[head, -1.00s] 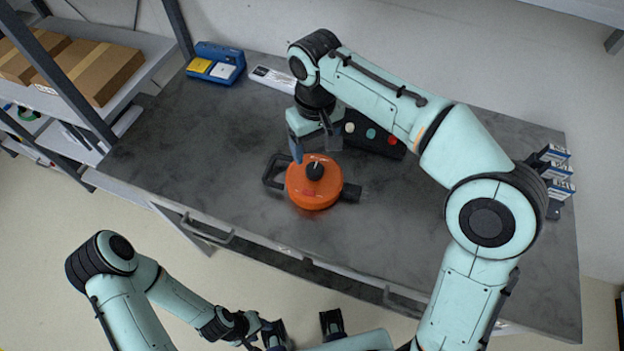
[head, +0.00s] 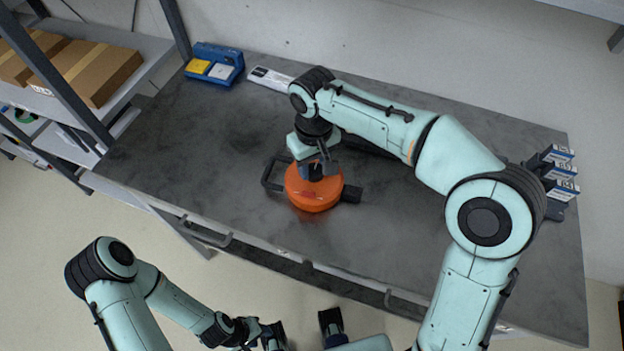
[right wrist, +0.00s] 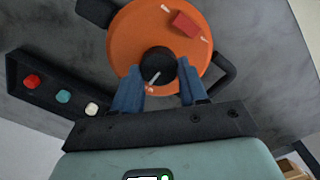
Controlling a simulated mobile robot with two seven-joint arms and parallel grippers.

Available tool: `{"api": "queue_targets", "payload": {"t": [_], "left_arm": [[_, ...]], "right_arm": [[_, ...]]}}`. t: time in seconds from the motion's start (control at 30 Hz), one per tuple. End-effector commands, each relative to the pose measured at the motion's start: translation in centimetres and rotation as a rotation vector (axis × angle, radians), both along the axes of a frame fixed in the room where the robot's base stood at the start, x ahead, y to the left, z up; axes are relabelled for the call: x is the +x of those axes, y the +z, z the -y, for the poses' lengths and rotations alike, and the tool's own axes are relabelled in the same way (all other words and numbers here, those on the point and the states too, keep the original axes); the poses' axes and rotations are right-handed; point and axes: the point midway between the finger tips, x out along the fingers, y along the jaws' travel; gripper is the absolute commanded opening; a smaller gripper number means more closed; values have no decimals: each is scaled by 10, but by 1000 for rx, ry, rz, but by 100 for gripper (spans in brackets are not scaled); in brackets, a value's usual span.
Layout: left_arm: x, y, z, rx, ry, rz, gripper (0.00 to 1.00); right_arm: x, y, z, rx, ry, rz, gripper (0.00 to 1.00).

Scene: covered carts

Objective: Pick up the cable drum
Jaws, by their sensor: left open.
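The cable drum (head: 313,193) is a round orange body lying flat on the grey workbench, with a black handle on its left and a black block on its right. It also shows in the right wrist view (right wrist: 135,40), with a black knob (right wrist: 158,65) on top. My right gripper (head: 318,170) is over the drum from above, its fingers open on either side of the knob. The right wrist view shows the two blue fingers (right wrist: 158,82) apart, with no clear grip on the knob. My left gripper (head: 303,328) is open and empty, low in front of the bench.
A box with red, teal and white buttons (right wrist: 62,96) is near the drum, mostly behind my right arm in the head view. A blue case (head: 215,64) stands at the back left, and small boxes (head: 555,170) at the right end. The bench (head: 200,150) is clear left of the drum.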

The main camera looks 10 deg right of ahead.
Motion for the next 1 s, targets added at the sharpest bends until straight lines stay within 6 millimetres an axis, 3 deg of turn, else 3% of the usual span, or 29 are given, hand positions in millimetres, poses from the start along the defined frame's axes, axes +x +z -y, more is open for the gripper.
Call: {"api": "queue_targets", "payload": {"t": [0.03,0.1,0.47,0.63,0.77,1.0], "left_arm": [[0,0,0,0,0,0,46],[0,0,0,0,0,0,46],[0,0,0,0,0,0,46],[1,3,0,0,0,1,46],[2,7,0,0,0,2,46],[10,24,0,1,0,11,46]], "right_arm": [[0,0,0,0,0,0,14],[0,0,0,0,0,0,0],[0,2,0,1,0,3,0],[1,13,0,2,0,6,0],[1,31,0,2,0,8,0],[1,94,-1,3,0,8,0]]}}
